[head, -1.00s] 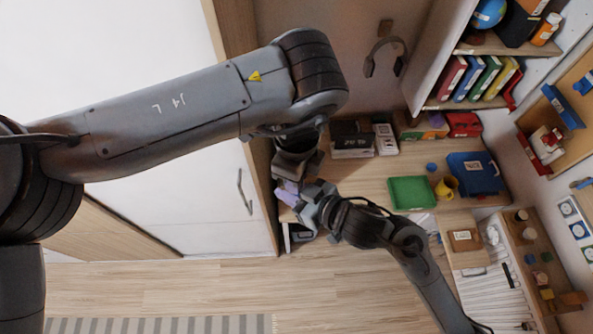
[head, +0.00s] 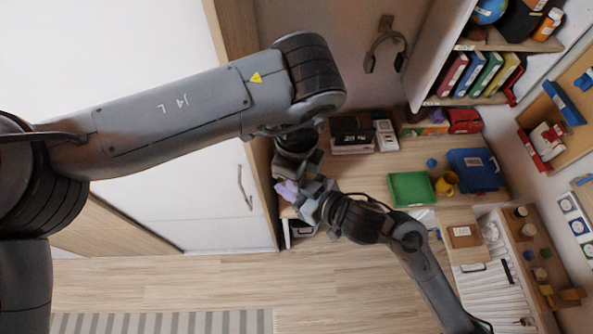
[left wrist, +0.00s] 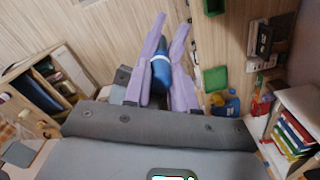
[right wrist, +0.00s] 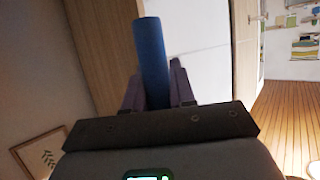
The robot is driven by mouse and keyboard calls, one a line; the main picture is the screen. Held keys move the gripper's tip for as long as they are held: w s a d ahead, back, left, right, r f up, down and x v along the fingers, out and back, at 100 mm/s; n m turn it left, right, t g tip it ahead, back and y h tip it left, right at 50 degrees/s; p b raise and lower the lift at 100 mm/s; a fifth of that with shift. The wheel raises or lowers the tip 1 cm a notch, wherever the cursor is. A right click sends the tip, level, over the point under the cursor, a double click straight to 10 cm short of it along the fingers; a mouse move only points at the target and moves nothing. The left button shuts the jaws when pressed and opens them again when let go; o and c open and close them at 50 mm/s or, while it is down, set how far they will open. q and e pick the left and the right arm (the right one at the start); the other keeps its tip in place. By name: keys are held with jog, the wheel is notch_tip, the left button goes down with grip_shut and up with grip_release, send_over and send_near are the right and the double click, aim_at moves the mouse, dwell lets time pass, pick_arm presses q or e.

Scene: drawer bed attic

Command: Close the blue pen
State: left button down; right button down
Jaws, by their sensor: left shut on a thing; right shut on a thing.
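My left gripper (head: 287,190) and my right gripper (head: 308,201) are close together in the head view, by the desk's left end. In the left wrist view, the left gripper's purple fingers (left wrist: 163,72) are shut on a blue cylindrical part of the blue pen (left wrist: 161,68). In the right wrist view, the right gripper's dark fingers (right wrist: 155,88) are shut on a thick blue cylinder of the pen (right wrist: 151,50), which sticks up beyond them. The grippers hide the pen in the head view. I cannot tell which part is the cap, or whether the parts touch.
The desk holds a green box (head: 411,189), a yellow mug (head: 446,184) and a blue box (head: 475,171) right of the grippers. A white cabinet door (head: 200,205) stands to the left.

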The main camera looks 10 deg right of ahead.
pick_arm(q)
jog(key=shift+f, duration=0.45)
jog(key=c, duration=0.8)
grip_release()
jog(key=shift+c, duration=0.2)
notch_tip(320, 180, up, 12)
